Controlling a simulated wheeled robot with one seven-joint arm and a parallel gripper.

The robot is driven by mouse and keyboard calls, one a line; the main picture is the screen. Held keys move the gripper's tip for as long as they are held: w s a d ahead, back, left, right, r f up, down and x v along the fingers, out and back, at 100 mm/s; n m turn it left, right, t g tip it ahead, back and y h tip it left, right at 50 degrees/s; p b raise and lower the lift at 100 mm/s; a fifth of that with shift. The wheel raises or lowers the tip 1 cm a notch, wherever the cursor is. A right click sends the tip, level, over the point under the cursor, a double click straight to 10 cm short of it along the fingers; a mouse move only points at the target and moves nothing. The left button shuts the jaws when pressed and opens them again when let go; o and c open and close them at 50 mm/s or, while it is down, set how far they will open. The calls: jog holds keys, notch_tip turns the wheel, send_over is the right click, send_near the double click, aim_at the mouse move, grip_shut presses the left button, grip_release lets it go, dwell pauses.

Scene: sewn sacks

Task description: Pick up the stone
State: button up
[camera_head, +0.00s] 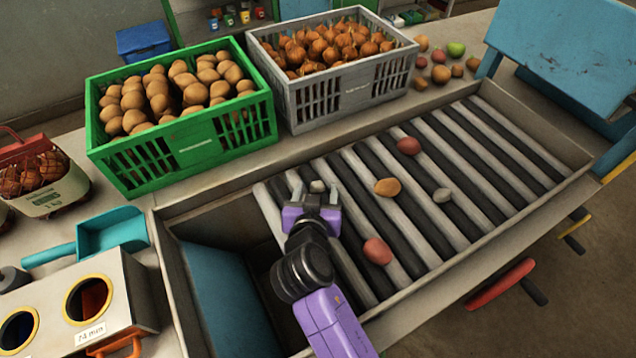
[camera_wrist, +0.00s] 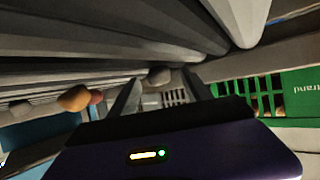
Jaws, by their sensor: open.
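A small grey stone (camera_head: 317,186) lies on the roller table near its back left, at the tips of my gripper. My gripper (camera_head: 314,190) is open, with one finger to each side of the stone. In the wrist view the same stone (camera_wrist: 160,75) shows just beyond and between the fingertips. I cannot tell whether a finger touches it. A second grey stone (camera_head: 442,195) lies farther right on the rollers, well apart from my gripper.
A green crate (camera_head: 195,145) of potatoes and a grey crate (camera_head: 350,95) of onions stand behind. A blue chute (camera_head: 225,300) opens left of my arm.

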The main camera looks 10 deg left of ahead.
jog(key=shift+w+f, duration=0.25)
jog(key=shift+w, duration=0.25)
grip_shut()
jog(key=shift+r, duration=0.1)
